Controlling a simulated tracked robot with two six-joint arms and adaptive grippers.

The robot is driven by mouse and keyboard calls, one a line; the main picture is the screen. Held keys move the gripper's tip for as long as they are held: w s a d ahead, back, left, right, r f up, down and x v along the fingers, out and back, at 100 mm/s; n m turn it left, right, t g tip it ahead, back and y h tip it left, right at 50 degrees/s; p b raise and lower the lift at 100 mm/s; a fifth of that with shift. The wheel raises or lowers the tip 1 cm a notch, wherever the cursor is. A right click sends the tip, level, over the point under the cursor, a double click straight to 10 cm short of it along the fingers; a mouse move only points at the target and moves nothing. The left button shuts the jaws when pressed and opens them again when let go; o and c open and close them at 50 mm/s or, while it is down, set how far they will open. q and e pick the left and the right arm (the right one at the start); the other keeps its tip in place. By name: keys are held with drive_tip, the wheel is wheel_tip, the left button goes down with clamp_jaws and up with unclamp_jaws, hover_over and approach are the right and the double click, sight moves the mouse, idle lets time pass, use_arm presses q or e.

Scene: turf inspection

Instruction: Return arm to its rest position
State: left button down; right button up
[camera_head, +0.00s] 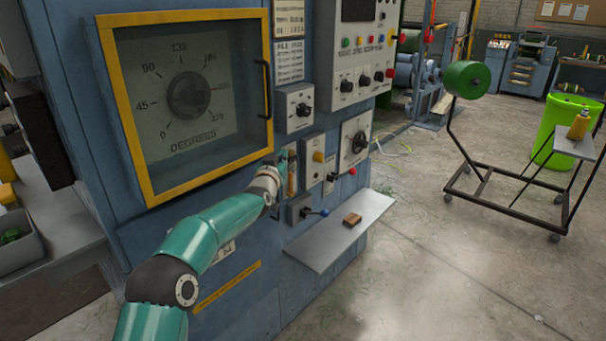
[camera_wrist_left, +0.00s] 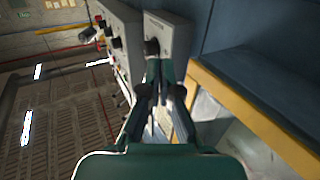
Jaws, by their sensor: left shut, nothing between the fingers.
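My left arm is teal with dark joints and comes in from the bottom left in the head view. It reaches to the blue machine's (camera_head: 290,265) control face. My left gripper (camera_head: 289,172) is by the small panels there, below a grey box with a dark knob (camera_head: 303,109). The left wrist view shows its fingers (camera_wrist_left: 160,70) together, with nothing between them, in front of a grey panel with a dark knob (camera_wrist_left: 152,47). I cannot tell whether the fingertips touch the panel. My right gripper is in neither view.
A yellow-framed window (camera_head: 265,85) covers a degrees dial. A grey shelf (camera_head: 320,247) sticks out below the panels, with a small brown block (camera_head: 352,219) on it. A blue-knobbed lever (camera_head: 324,212) is just above the shelf. Open floor and a wheeled frame (camera_head: 480,180) lie right.

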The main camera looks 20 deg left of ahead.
use_arm(q)
drive_tip(key=s+d+b, duration=0.2)
drive_tip(key=s+d, duration=0.3)
drive_tip(key=d, duration=0.4)
drive_tip(key=s+a+f+g, duration=0.1)
drive_tip(key=a+f+g, duration=0.3)
drive_tip(key=f, duration=0.9)
drive_tip(key=s+f+m+g+h, duration=0.1)
drive_tip(key=s+f+g, duration=0.1)
drive_tip(key=s+f, duration=0.7)
drive_tip(key=s+f+g+h, duration=0.15)
drive_tip(key=s+f, duration=0.35)
drive_tip(key=f, duration=0.8)
drive_tip(key=s+d+f+g, duration=0.25)
drive_tip(key=s+f, duration=0.25)
drive_tip(key=s, duration=0.3)
drive_tip(key=s+d+f+g, duration=0.2)
drive_tip(key=s+f+g, duration=0.15)
drive_tip(key=s, duration=0.45)
drive_tip(key=s+d+f+n+g+h, duration=0.1)
drive_tip(key=s+d+g, duration=0.1)
drive_tip(key=s, duration=0.7)
drive_tip(key=s+d+f+n+g+h, duration=0.1)
drive_tip(key=s+d+g, duration=0.1)
drive_tip(key=s, duration=0.7)
drive_tip(key=shift+s+d+f, duration=0.2)
drive_tip(key=shift+d, duration=0.2)
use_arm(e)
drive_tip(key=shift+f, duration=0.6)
